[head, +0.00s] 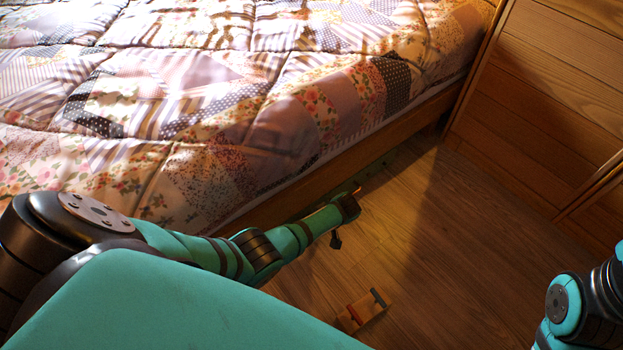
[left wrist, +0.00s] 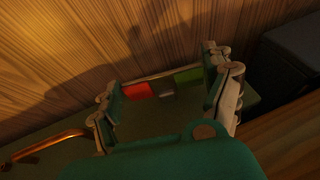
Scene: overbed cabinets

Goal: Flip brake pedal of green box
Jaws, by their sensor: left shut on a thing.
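In the left wrist view, my left gripper (left wrist: 163,92) has its fingers wide apart, one at each end of a bar-like brake pedal (left wrist: 167,91). The pedal has a red part on the left, a grey middle and a green part on the right. The gripper is shut on it; the exact contact is dim. The dark green box (left wrist: 65,140) lies below, with a copper-coloured curved handle (left wrist: 48,143) at the left. In the head view, my left gripper (head: 346,207) is low beside the bed; the box is mostly hidden there. My right gripper is out of view.
The bed with a patchwork quilt (head: 200,90) fills the upper left of the head view. A wooden cabinet (head: 550,100) stands at the right. A small wooden object (head: 362,311) lies on the floor near my left arm. The floor (head: 450,250) between is clear.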

